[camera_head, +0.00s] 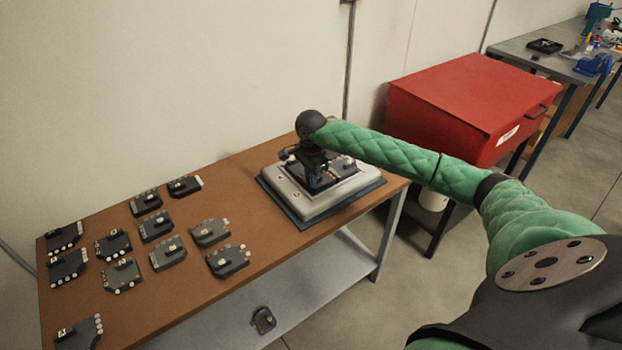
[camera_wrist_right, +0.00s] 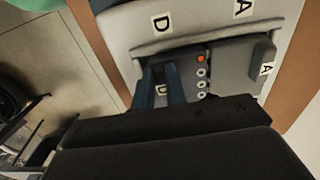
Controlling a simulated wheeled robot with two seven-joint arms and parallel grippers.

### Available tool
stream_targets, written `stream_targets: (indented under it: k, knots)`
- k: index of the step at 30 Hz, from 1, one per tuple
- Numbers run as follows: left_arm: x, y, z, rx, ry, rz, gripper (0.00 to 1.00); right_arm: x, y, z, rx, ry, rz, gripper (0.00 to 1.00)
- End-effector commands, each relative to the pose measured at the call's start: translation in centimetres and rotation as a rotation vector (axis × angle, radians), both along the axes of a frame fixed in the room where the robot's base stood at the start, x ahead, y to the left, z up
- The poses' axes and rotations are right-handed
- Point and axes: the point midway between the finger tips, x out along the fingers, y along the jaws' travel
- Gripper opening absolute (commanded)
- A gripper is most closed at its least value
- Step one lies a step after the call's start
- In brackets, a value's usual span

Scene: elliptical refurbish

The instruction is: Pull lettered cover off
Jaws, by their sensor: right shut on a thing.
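A pale grey housing (camera_head: 340,199) sits on a dark green mat on the brown table, with letter labels on its rim. My right gripper (camera_head: 316,180) points down into it. In the right wrist view the gripper's two fingers (camera_wrist_right: 161,88) are shut on a dark part lettered D (camera_wrist_right: 188,60), seated in the recess behind the rim's D label. The fingers hide much of this part. A grey piece lettered A (camera_wrist_right: 230,65) with a raised grip sits beside it, behind the rim's A label. My left gripper is not in view.
Several dark lettered modules (camera_head: 169,253) lie spread over the left and middle of the brown table (camera_head: 247,203). One more dark piece (camera_head: 263,320) lies on the lower shelf. A red cabinet (camera_head: 465,95) stands at the right, behind my arm.

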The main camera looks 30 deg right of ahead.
Motion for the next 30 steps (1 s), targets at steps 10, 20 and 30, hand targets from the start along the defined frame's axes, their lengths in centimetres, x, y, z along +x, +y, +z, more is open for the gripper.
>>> stream_targets:
  k: [10,20,30]
  knots:
    - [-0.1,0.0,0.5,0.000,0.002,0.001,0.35,0.0,0.0,2.4,-0.001,-0.001,-0.001,0.00]
    - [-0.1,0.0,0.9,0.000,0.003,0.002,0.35,0.0,-0.1,4.5,-0.001,0.000,0.000,0.00]
    - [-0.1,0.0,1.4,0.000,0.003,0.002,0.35,0.0,0.0,6.6,0.000,0.000,0.001,0.00]
